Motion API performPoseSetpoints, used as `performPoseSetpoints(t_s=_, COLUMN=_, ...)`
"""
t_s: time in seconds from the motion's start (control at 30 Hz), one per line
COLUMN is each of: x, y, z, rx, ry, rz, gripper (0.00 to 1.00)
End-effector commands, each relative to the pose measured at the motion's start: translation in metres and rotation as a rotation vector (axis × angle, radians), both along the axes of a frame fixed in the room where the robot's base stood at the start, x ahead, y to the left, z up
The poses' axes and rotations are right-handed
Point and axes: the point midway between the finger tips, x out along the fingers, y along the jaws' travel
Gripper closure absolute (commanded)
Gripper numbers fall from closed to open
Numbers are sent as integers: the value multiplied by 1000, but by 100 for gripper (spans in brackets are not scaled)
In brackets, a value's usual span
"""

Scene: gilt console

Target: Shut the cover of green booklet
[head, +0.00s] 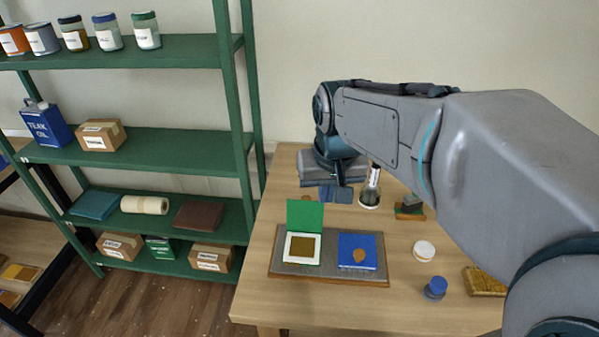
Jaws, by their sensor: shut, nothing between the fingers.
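The green booklet (303,233) lies on the left part of a grey board (330,268) on the table. Its green cover (305,215) stands up at the booklet's far side. The page below the cover shows white with a brown-gold square. My gripper (337,194) is shut and empty, pointing down beyond and to the right of the raised cover. It appears apart from the booklet.
A closed blue booklet (357,252) with a brown oval lies right of the green one. A jar with a white label (370,188), a brush (410,208), a white round lid (424,250), a small blue-capped jar (435,288) and a gold block (484,281) stand on the wooden table (300,313). Green shelves (150,140) are at left.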

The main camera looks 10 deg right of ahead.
Motion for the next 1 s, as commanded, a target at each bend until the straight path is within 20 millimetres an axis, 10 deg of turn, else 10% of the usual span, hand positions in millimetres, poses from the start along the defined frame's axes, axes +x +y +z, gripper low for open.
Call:
performPoseSetpoints(t_s=0.5, x=179, y=-9, z=-52, rx=15, ry=102, rz=-162, gripper=100)
performPoseSetpoints(t_s=1.0, x=204, y=-11, z=-104, rx=16, ry=119, rz=-182, gripper=100)
